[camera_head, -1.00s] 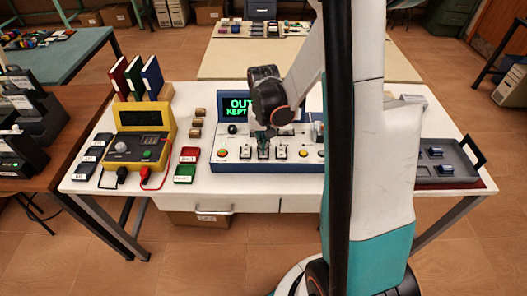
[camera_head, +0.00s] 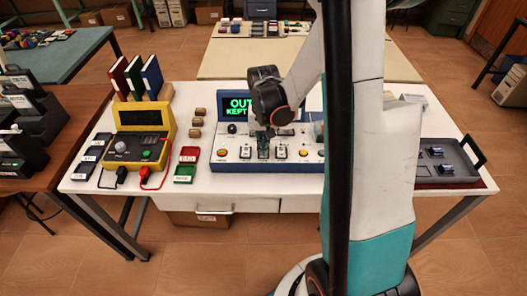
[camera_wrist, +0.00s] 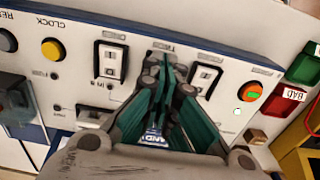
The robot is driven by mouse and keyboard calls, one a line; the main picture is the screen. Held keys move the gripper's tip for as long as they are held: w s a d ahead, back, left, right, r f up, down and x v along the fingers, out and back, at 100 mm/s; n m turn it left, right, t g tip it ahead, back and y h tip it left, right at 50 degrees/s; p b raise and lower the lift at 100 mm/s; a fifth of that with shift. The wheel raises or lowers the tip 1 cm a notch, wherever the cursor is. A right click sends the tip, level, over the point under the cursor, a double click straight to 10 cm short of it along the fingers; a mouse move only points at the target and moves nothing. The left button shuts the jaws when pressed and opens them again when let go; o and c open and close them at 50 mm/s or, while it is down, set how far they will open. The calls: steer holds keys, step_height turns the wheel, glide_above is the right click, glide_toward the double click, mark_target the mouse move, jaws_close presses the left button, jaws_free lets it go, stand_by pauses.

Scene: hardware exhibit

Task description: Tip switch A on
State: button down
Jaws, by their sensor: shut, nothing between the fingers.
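A blue-edged white switch panel (camera_head: 290,165) stands on the white table, with a row of small rocker switches. The left switch (camera_head: 245,153) shows in the head view and, inverted, at the right in the wrist view (camera_wrist: 205,78). Another switch (camera_wrist: 110,60) is left of the fingers in the wrist view. Letters on the switches are too small to read, so I cannot tell which is A. My gripper (camera_head: 263,133) is shut and empty, pointing down at the panel. Its teal fingers (camera_wrist: 167,70) cover the spot between those two switches; contact cannot be told.
A green-lit display (camera_head: 237,106) stands behind the panel. A yellow meter (camera_head: 140,135), red block (camera_head: 189,154) and green block (camera_head: 185,174) are to the left. A grey tray (camera_head: 447,165) is at the right. My arm hides the panel's right end.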

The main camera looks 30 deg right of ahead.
steer(key=shift+f+b, duration=0.7)
steer(key=shift+f, duration=0.2)
stand_by(0.4)
steer(key=shift+r, duration=0.1)
steer(key=shift+r+p, duration=2.4)
steer(key=shift+r, duration=1.05)
